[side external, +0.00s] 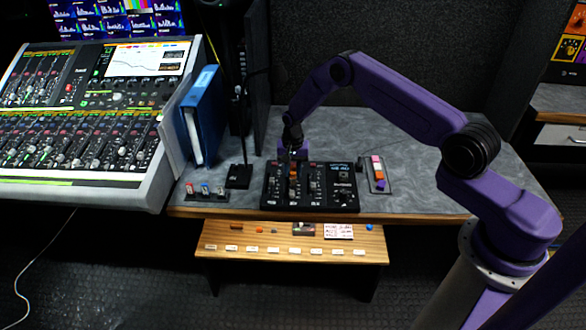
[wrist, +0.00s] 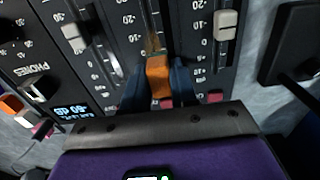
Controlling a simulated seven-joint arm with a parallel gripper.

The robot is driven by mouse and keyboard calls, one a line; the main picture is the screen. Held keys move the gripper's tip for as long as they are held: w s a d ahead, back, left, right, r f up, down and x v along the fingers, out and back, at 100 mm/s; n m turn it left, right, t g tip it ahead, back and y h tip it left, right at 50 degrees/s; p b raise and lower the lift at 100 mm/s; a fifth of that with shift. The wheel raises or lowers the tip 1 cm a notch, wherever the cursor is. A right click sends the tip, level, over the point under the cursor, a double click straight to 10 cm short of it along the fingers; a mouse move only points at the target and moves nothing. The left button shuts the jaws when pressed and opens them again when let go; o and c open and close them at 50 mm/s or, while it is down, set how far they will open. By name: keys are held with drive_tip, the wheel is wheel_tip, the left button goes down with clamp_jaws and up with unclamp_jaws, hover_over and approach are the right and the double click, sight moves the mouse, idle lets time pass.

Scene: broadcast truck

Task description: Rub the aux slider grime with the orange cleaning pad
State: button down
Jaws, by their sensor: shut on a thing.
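My gripper (wrist: 158,92) is shut on the orange cleaning pad (wrist: 158,75), with a dark blue finger on each side of it. The pad's front end is at a slider slot of the black mixer panel (wrist: 195,20). I cannot tell whether the pad touches the surface.
Slider knobs (wrist: 228,24) stand on both sides of my fingers. A small tray (side external: 391,186) with coloured blocks lies right of the panel. A black stand (side external: 239,176) and blue binder (side external: 207,115) are on the left. The grey tabletop (side external: 430,180) is clear farther right.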

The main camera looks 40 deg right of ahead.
sight(292, 188)
drive_tip(key=s+a, duration=0.3)
drive_tip(key=shift+s+a, duration=0.2)
drive_tip(key=shift+s+a+r, duration=0.1)
drive_tip(key=shift+s+a, duration=0.05)
wheel_tip(292, 188, up, 8)
idle(0.6)
idle(0.5)
